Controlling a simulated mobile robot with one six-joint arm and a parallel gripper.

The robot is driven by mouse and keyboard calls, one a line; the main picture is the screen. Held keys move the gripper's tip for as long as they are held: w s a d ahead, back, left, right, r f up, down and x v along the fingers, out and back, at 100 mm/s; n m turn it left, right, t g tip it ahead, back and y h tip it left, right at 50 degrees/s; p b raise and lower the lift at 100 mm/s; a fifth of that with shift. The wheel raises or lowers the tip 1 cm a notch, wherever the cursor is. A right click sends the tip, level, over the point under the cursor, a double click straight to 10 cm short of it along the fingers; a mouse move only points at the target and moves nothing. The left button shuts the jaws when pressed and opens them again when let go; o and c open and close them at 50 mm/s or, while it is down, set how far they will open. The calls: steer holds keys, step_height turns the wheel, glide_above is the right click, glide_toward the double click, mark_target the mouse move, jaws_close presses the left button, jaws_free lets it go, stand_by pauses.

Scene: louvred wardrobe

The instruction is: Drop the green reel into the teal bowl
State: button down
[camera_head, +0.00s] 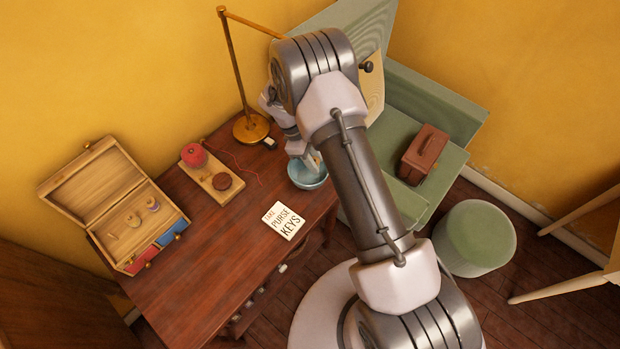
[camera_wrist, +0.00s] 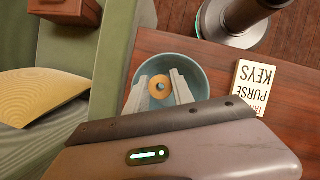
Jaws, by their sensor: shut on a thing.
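The teal bowl (camera_head: 308,181) stands at the right end of the wooden table; it also shows in the wrist view (camera_wrist: 196,64). My gripper (camera_wrist: 160,80) is over the bowl, pointing down into it, with its jaws shut on a reel (camera_wrist: 160,87). Only the reel's round tan end with a dark hole shows between the fingers; its green part is hidden. In the head view my gripper (camera_head: 313,161) is at the bowl's back rim and the arm covers part of it. I cannot tell how far the reel is above the bowl's floor.
A card (camera_head: 284,221) lies in front of the bowl. A brass stand (camera_head: 251,128) rises behind it. A wooden tray (camera_head: 209,179) with a red ball and brown disc and an open box (camera_head: 122,205) are left. Green furniture (camera_head: 440,160) adjoins at right, bearing a brown case (camera_head: 425,153).

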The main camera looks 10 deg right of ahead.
steer(key=shift+s+f, duration=0.1)
steer(key=shift+f, duration=0.05)
steer(key=c, duration=1)
jaws_free()
